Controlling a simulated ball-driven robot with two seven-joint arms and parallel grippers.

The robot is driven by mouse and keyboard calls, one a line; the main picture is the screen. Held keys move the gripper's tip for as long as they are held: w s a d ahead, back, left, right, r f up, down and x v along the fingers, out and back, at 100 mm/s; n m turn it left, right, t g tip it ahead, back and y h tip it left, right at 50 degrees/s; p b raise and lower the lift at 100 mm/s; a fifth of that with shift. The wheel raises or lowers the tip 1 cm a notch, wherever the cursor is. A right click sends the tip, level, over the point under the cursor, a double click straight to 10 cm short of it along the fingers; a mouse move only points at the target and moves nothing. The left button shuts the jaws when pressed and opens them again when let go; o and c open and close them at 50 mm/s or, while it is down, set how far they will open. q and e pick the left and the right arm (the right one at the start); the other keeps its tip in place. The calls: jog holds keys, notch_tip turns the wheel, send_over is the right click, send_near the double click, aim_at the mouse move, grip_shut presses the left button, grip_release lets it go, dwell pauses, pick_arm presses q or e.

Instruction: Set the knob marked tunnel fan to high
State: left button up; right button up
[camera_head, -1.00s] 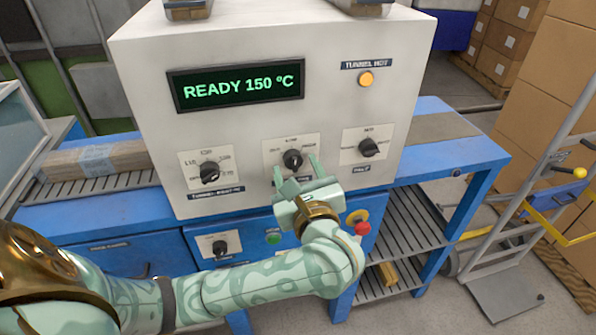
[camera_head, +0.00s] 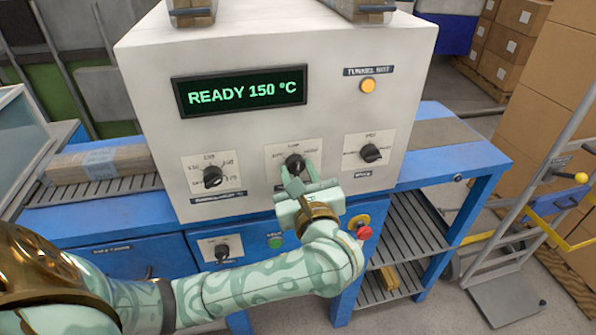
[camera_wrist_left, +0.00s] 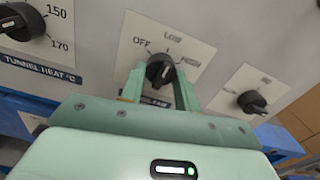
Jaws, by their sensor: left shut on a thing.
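The middle black knob (camera_head: 294,160) sits on a pale plate on the front of the white machine. In the left wrist view the knob (camera_wrist_left: 160,69) has OFF at its left, LOW above and a blurred label at its right. The name strip below is partly covered by my gripper; its end reads FAN. My left gripper (camera_head: 295,175) reaches up from below, and its fingers are shut on this knob, one on each side. A pale mark shows on the knob, but I cannot tell surely which label it faces. My right gripper is out of view.
The tunnel heat knob (camera_head: 212,177) is to the left and another knob (camera_head: 370,152) to the right. Below are a green button (camera_head: 276,242) and a red button (camera_head: 364,233). The display (camera_head: 240,92) reads READY 150 °C, and an amber lamp (camera_head: 368,86) is lit.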

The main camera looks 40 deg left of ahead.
pick_arm(q)
jog(key=m+p, duration=0.7)
jog(key=shift+s+r+m, duration=0.2)
jog(key=shift+r+m, duration=0.05)
jog(key=shift+m, duration=0.05)
jog(key=m+p, duration=0.2)
jog(key=p, duration=0.1)
jog(key=shift+f+m, duration=0.1)
jog(key=shift+m, duration=0.2)
jog(key=shift+f+m+p, duration=0.1)
jog(key=shift+m+p, duration=0.35)
jog(key=shift+m, duration=0.05)
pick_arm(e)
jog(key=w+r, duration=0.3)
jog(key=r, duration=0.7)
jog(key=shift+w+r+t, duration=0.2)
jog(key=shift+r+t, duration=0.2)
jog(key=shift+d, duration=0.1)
pick_arm(q)
jog(key=o, duration=1)
